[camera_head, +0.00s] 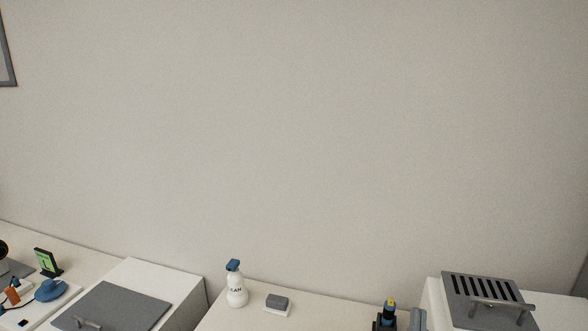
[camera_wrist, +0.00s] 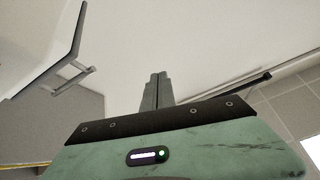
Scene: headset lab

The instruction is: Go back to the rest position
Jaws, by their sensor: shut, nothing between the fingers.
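My gripper (camera_wrist: 157,90) shows in the wrist view, its two grey fingers side by side and touching. It is shut and holds nothing. The green wrist housing with a dark plate fills the bottom of that view. A grey panel with a bar handle (camera_wrist: 55,60) is at the upper left of the wrist view, apart from the fingers.
A grey lid (camera_head: 118,308) is at left, a slotted grey lid (camera_head: 485,292) at right.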

